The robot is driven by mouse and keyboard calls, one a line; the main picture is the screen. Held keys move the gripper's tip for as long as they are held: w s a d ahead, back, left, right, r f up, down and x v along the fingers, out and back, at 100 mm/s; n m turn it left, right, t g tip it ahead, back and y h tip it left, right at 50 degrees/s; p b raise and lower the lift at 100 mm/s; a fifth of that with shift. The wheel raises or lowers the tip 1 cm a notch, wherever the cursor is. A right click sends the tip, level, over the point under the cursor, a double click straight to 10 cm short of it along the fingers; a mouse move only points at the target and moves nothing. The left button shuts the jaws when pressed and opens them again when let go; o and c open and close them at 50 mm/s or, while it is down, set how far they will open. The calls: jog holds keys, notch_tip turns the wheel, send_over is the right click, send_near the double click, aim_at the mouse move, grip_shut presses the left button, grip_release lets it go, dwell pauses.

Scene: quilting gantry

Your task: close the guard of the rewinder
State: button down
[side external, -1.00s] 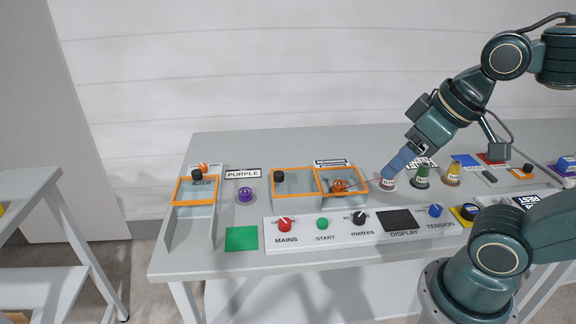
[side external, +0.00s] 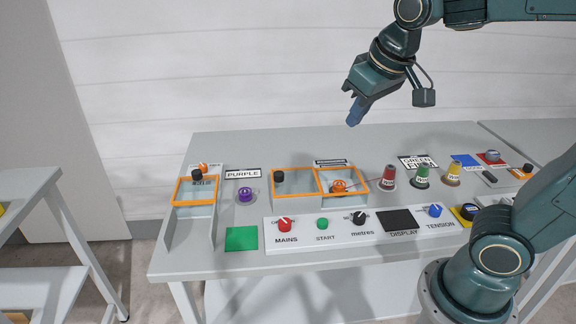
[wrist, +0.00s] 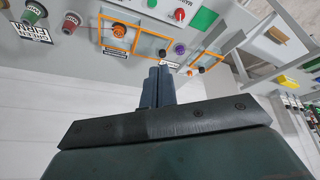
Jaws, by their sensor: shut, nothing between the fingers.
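Two orange-framed guard units stand on the bench, and I cannot read which label says rewinder. The middle unit has a clear left panel (side external: 296,188) with a black knob (side external: 278,176), beside an orange-framed right opening (side external: 352,187) holding an orange bobbin (side external: 339,186). The far-left unit (side external: 196,200) has an orange-framed clear panel and a black knob on top. In the wrist view my shut fingers (wrist: 159,72) point towards the units; the orange bobbin (wrist: 120,30) shows beyond.
A red-brown cone (side external: 389,179), a green cone (side external: 422,177) and a yellow cone (side external: 453,175) stand right of the middle unit. A purple bobbin (side external: 245,194) sits between the units. The control panel (side external: 304,236) with knobs lies in front. Space above the units is clear.

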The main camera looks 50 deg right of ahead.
jog(key=w+f+m+g+h, duration=0.1)
jog(key=w+f+m+h, duration=0.1)
jog(key=w, duration=0.8)
jog(key=w+f+m+g+h, duration=0.1)
jog(key=w+f, duration=0.2)
jog(key=w, duration=0.7)
jog(key=w+a+f+m+g+h, duration=0.1)
jog(key=w+a+f, duration=0.1)
jog(key=w+f, duration=0.2)
jog(key=w+a+f+m+g+h, duration=0.1)
jog(key=w+a+f+m+h, duration=0.1)
jog(key=f, duration=0.8)
jog(key=w+a, duration=0.1)
jog(key=w, duration=0.1)
jog(key=shift+w+a+f, duration=0.2)
jog(key=shift+w+f, duration=0.05)
jog(key=shift+w, duration=0.1)
jog(key=shift+d+f, duration=0.1)
send_near(273, 180)
notch_tip(273, 180, down, 3)
jog(key=w, duration=0.2)
jog(key=shift+s+d+f, duration=0.15)
jog(key=shift+s+d, duration=0.3)
jog(key=shift+d, duration=0.2)
jog(key=shift+s+d+f, duration=0.2)
jog(key=shift+s+d, duration=0.2)
jog(key=shift+d, duration=0.25)
